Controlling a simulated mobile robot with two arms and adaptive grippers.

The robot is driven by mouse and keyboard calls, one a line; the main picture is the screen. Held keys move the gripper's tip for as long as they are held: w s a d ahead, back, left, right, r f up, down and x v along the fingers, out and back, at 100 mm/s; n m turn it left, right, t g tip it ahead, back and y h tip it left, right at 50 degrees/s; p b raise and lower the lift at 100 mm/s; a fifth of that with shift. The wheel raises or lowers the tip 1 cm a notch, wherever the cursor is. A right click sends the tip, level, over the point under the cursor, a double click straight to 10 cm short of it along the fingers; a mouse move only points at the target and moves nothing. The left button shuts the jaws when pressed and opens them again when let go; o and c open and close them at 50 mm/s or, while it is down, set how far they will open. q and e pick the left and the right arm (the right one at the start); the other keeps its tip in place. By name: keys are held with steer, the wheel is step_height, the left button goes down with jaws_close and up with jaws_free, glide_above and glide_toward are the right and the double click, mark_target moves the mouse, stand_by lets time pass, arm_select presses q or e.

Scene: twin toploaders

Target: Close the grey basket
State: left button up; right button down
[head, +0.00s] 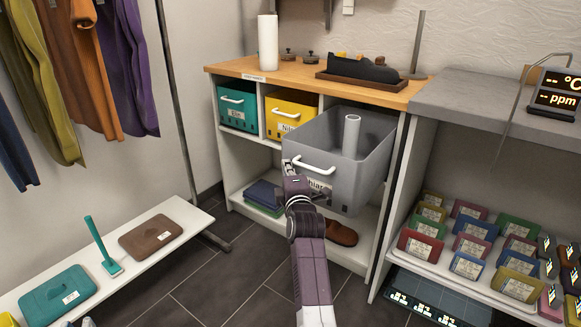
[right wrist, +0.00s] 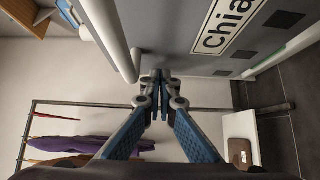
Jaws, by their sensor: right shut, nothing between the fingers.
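The grey basket (head: 340,185) is pulled out of the right cubby of the wooden-topped shelf and juts forward, with a white roll (head: 351,135) standing in it. Its front has a white handle (head: 314,168) and a name label, partly hidden by my gripper. My right gripper (head: 291,170) is at the left part of the basket's front, close to the handle, shut and empty. In the right wrist view the closed fingers (right wrist: 159,80) are close to the grey front (right wrist: 185,25), beside the white handle (right wrist: 115,38); contact is unclear. My left gripper is out of view.
A teal basket (head: 238,108) and a yellow basket (head: 290,115) sit in the cubbies to the left. Folded cloths (head: 262,197) and a brown shoe (head: 341,233) lie on the lower shelf. A grey-topped rack (head: 500,120) stands right. A low white bench (head: 180,210) stands left; dark floor is clear between.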

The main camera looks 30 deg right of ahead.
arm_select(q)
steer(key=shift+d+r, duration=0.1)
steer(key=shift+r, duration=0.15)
arm_select(e)
steer(key=shift+d, duration=0.1)
